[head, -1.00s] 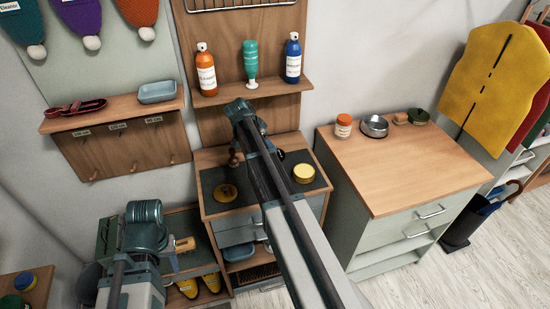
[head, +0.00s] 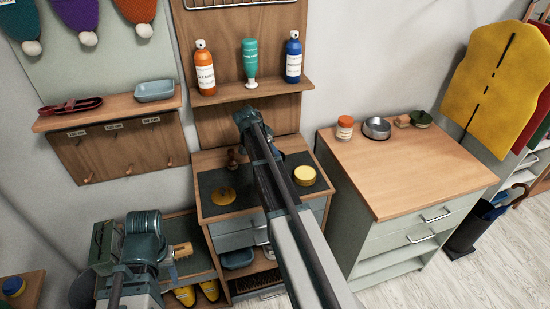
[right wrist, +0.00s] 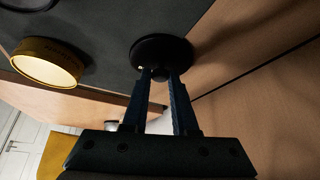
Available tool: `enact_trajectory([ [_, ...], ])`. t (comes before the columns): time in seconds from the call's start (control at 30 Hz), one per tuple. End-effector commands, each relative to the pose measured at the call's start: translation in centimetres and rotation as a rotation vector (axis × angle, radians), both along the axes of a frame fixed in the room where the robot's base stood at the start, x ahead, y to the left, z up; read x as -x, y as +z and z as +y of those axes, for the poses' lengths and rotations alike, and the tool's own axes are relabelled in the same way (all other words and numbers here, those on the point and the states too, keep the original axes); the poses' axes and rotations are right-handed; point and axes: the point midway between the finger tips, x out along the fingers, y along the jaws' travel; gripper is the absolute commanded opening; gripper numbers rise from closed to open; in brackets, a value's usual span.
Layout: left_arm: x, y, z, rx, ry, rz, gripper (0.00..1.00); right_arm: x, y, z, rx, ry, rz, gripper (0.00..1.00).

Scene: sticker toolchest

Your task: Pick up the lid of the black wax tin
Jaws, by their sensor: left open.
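The black wax tin (right wrist: 160,47) is a dark, round shape in the right wrist view, with a small knob (right wrist: 158,74) on its near face. A sliver of what looks like it shows past my right arm in the head view (head: 281,155). My right gripper (right wrist: 160,76) has its two fingertips on either side of the knob. Whether they press on it is too dark to tell. In the head view the right fingers are hidden behind my arm. My left gripper (head: 145,224) is at the lower left, open, away from the tin.
A yellow tin (right wrist: 48,62) stands beside the black one and also shows in the head view (head: 305,175). Bottles stand on the shelf (head: 250,91) above. The right cabinet top (head: 400,170) is mostly clear.

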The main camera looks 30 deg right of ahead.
Motion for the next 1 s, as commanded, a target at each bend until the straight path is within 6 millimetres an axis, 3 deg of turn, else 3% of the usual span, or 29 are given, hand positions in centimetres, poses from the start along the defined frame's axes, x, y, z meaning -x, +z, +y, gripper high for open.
enact_trajectory([
  [0.07, 0.0, 0.0, 0.0, 0.0, 0.0, 0.0, 0.5, 0.0, 0.0, 0.0, 0.0, 0.0, 0.0, 0.0],
  [0.53, 0.0, 0.3, 0.0, 0.0, 0.0, 0.0, 0.5, 0.0, 0.3, 0.0, 0.0, 0.0, 0.0, 0.0],
  [0.93, 0.0, 4.2, 0.0, 0.0, 0.0, 0.0, 0.5, 0.0, 4.2, 0.0, 0.0, 0.0, 0.0, 0.0],
  [1.0, 0.0, 3.8, 0.0, 0.0, 0.0, 0.0, 0.5, 1.6, 3.8, 1.0, 0.0, 0.002, 0.0, 0.0],
])
